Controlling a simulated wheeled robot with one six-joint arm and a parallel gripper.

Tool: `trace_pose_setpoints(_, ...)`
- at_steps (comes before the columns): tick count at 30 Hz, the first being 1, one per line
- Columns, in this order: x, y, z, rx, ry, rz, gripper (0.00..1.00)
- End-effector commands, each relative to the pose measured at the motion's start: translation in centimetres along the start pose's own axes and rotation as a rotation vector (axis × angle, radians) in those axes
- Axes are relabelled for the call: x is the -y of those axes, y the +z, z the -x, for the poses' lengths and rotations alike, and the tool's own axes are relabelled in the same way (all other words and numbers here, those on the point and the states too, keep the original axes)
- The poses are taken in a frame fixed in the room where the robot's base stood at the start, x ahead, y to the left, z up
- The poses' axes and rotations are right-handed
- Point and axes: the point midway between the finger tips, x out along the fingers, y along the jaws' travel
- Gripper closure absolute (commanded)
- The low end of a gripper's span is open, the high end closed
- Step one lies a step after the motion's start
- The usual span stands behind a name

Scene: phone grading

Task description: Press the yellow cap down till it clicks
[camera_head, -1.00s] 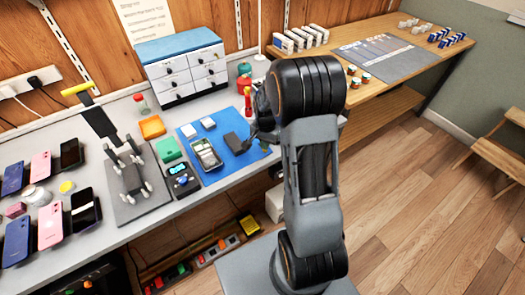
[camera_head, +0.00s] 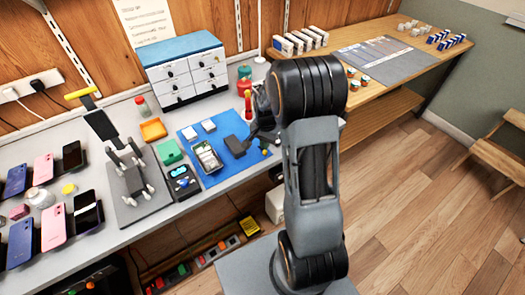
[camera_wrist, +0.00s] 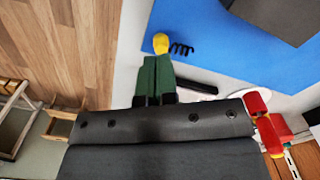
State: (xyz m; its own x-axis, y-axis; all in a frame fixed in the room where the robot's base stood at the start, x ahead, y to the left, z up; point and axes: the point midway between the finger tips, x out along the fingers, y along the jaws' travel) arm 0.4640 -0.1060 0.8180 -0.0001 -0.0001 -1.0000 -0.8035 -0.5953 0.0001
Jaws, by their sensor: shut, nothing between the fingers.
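The yellow cap (camera_wrist: 160,43) sits by the edge of the blue mat (camera_wrist: 215,50), with a black coil beside it. In the wrist view it is just beyond the tips of my green fingers (camera_wrist: 156,57). Whether they touch it, and how far down the cap is, I cannot tell. My gripper is shut and empty, its two fingers side by side. In the head view a small yellow spot, likely the cap (camera_head: 265,152), shows beside my gripper (camera_head: 264,143) at the right edge of the mat; my arm hides part of this area.
A dark slab (camera_head: 236,145) and an opened device (camera_head: 208,158) lie on the mat. A red-and-yellow tool (camera_wrist: 263,120) stands close to my gripper. A drawer cabinet (camera_head: 185,70) is behind. A stand with a yellow handle (camera_head: 80,92) and several phones are left.

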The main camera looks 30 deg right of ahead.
Motion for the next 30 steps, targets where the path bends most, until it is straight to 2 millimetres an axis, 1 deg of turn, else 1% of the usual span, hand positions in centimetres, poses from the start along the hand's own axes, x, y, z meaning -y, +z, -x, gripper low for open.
trace_pose_setpoints(1, 0.0, 0.0, 0.8, -0.001, -0.001, 0.000, 1.00)
trace_pose_setpoints(15, 0.0, 0.0, 4.7, 0.000, 0.000, 0.000, 1.00)
trace_pose_setpoints(19, 0.0, 0.0, 5.0, 0.000, 0.000, 0.000, 1.00)
trace_pose_setpoints(30, 0.0, 0.0, 4.9, 0.000, 0.000, 0.000, 1.00)
